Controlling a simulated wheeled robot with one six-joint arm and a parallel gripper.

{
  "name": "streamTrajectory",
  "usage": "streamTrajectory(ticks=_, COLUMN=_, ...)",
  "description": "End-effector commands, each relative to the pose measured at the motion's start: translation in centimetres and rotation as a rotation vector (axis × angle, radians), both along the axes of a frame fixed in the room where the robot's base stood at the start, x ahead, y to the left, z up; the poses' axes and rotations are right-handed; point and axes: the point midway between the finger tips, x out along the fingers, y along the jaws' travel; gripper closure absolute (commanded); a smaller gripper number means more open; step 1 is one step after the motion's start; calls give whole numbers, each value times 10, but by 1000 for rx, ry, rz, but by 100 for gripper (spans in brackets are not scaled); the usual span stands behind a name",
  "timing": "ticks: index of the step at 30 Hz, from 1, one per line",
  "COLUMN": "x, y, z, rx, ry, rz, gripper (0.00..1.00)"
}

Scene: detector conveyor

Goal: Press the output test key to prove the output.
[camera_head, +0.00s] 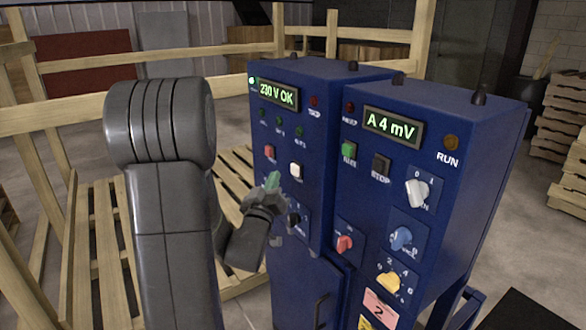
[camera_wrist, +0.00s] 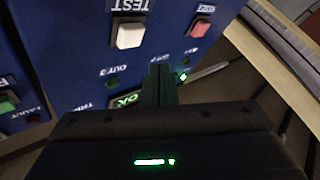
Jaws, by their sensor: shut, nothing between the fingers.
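The white key (camera_head: 296,170) sits on the left blue cabinet's front, right of a red key (camera_head: 269,152). In the wrist view, where the lettering is upside down, the white key (camera_wrist: 131,36) has the label TEST beside it. My gripper (camera_head: 273,180) is in front of this panel, close to the white key in the picture. In the wrist view the fingers of my gripper (camera_wrist: 159,74) are together and empty, pointing at the panel between the white key and the display. They appear apart from the key. The finger tips' distance from the panel is hard to tell.
The left cabinet's display (camera_head: 278,93) reads 230 V OK. The right cabinet's display (camera_head: 391,127) reads A 4 mV, above green and black keys and several knobs. A switch (camera_head: 296,219) lies below the white key. Wooden rails (camera_head: 240,49) and pallets stand behind and left.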

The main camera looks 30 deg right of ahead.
Motion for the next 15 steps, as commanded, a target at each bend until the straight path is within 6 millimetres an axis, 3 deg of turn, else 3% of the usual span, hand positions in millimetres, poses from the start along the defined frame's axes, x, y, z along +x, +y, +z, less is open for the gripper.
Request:
streamTrajectory(ticks=6, x=2, y=-21, z=-2, rx=0, ry=-2, rz=0, gripper=100)
streamTrajectory(ticks=15, x=2, y=-27, z=0, rx=0, ry=0, rz=0, gripper=100)
